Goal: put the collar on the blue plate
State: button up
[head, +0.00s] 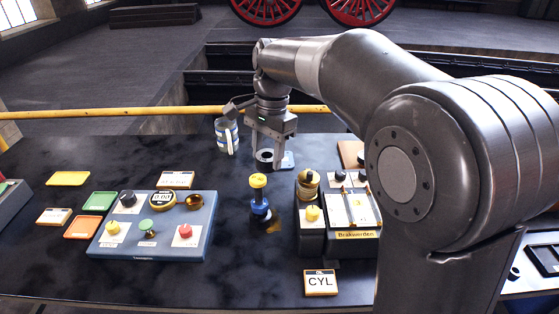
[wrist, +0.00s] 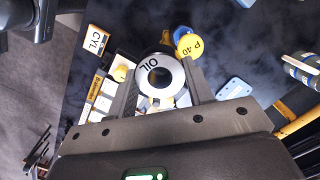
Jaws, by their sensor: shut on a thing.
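The collar (wrist: 177,75) is a pale grey ring with a dark hole, marked OIL. It sits between the two fingers of my gripper (wrist: 160,80), which is shut on it. In the head view my gripper (head: 266,152) points down and holds the collar (head: 257,156) above the far part of the dark table. I cannot tell the exact height of the collar above the table.
A yellow-topped blue gauge marked P 40 (head: 258,200) stands upright in front of the gripper. A striped mug (head: 226,137) is behind to the left. A grey-blue panel with knobs (head: 153,228) lies left, dark fixture blocks (head: 312,238) right. A CYL card (head: 320,283) is at the front.

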jog(key=w+d+f+m+t, duration=0.1)
jog(key=w+d+m, duration=0.4)
jog(key=w, duration=0.4)
jog(key=w+d+m, duration=0.4)
jog(key=w+d, duration=0.1)
jog(key=w, duration=0.4)
jog(key=w+d+f+m+t, duration=0.1)
jog(key=w+d+m, duration=0.35)
jog(key=w, duration=0.45)
notch_tip(320, 180, down, 11)
jog(key=w+a+f, duration=0.1)
jog(key=a+f, duration=0.1)
jog(key=a, duration=0.1)
jog(key=w+a+f, duration=0.1)
jog(key=a+f, duration=0.1)
jog(key=a, duration=0.2)
jog(key=w+a+f, duration=0.2)
jog(key=a, duration=0.1)
jog(key=shift+a+f, duration=0.3)
jog(key=shift+w+a+f, duration=0.1)
jog(key=shift+a+f, duration=0.2)
jog(key=shift+a, duration=0.05)
jog(key=shift+f, duration=1.9)
jog(key=shift+f, duration=0.15)
jog(key=o, duration=1.3)
